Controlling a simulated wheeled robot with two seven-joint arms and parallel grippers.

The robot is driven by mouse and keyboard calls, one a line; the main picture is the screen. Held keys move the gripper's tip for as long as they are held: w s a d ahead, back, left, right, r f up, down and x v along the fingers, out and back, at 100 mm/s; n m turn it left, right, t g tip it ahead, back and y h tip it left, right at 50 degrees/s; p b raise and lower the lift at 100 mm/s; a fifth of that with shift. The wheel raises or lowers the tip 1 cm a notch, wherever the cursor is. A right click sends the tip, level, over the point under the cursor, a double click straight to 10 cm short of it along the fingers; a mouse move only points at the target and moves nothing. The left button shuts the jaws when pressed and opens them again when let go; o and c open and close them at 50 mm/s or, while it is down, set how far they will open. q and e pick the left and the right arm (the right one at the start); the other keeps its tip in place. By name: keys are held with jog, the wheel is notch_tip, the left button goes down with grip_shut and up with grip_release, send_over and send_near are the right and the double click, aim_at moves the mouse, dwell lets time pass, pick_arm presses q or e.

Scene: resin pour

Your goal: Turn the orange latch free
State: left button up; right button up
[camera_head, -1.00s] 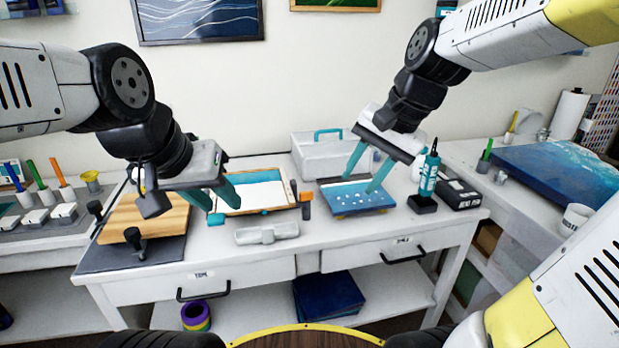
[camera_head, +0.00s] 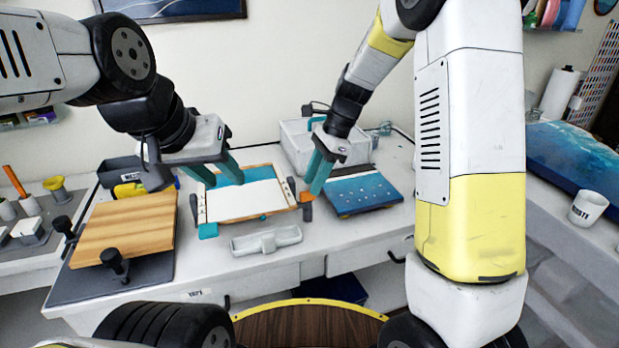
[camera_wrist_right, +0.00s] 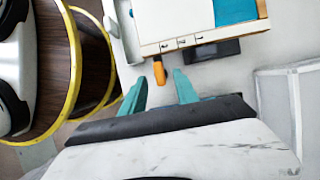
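The orange latch (camera_head: 306,196) is at the right end of the shallow tray-like mould frame (camera_head: 250,217). It also shows in the right wrist view (camera_wrist_right: 159,70), sticking out from the frame's edge. My right gripper (camera_head: 320,180) is over the latch. In the right wrist view its teal fingers (camera_wrist_right: 159,86) are apart, and the latch's end lies between their tips without visible contact. My left gripper (camera_head: 227,182) is open with fingers apart above the frame's left part, holding nothing visible.
A blue board with pale spots (camera_head: 362,191) lies just right of the latch. A white bin (camera_head: 295,145) stands behind. A grey-white tray (camera_head: 266,240) lies in front of the frame. A wooden board (camera_head: 125,230) with black clamps is at the left.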

aim_at(301, 201)
jog(key=shift+x, duration=1.5)
grip_shut()
